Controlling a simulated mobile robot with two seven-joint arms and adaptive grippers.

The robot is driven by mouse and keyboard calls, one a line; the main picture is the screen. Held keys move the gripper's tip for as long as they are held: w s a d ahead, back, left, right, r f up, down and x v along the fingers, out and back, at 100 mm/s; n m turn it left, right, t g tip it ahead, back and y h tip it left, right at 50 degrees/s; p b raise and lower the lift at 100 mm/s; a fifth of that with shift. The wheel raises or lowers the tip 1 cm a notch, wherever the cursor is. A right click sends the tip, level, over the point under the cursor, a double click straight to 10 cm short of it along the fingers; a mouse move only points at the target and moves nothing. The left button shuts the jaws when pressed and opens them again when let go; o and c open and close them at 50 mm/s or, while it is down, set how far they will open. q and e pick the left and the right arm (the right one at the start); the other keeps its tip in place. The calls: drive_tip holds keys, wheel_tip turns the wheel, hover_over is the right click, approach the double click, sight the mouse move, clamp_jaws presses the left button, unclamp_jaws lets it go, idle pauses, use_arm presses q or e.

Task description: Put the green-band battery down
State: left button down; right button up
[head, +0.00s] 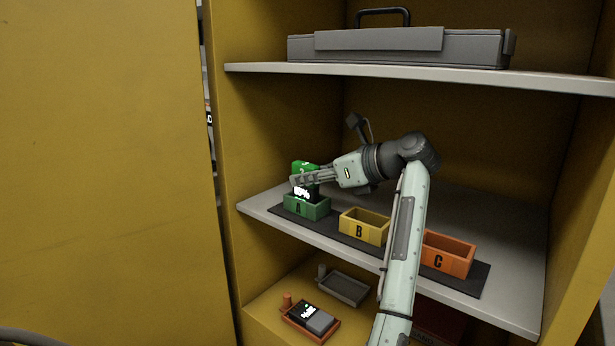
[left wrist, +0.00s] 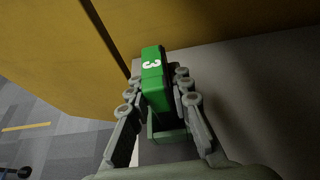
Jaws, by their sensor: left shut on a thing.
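The green-band battery (head: 304,167) has a green top and a dark lower part with a lit white display. My left gripper (head: 297,181) is shut on it from the side. In the left wrist view, the battery (left wrist: 152,68) shows a white "3" between the fingers of the gripper (left wrist: 159,88). It is upright at the green bin A (head: 307,210) on the middle shelf; its lower end is at or just inside the bin's mouth. Whether it touches the bin floor is hidden. My right gripper is not in view.
Yellow bin B (head: 361,230) looks empty and orange bin C (head: 447,257) stands right of it, all on a dark mat (head: 335,236). A grey case (head: 400,47) lies on the upper shelf. A radio charger (head: 310,320) and a grey tray (head: 345,288) are below. The cabinet wall is close left.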

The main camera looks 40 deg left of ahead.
use_arm(q)
drive_tip(key=shift+f, duration=0.15)
drive_tip(key=c, duration=1.6)
unclamp_jaws()
drive_tip(key=shift+o, duration=1.2)
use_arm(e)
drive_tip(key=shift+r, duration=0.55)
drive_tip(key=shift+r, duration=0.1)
use_arm(q)
drive_tip(key=shift+v, duration=0.8)
drive_tip(key=b+v, duration=0.1)
drive_tip(key=v, duration=0.9)
drive_tip(key=shift+d+r, duration=0.2)
drive_tip(key=shift+r, duration=0.05)
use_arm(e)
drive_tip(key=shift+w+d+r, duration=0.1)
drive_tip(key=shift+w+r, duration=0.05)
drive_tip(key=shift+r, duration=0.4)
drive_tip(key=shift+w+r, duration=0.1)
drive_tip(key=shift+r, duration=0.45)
use_arm(q)
drive_tip(key=shift+f, duration=0.1)
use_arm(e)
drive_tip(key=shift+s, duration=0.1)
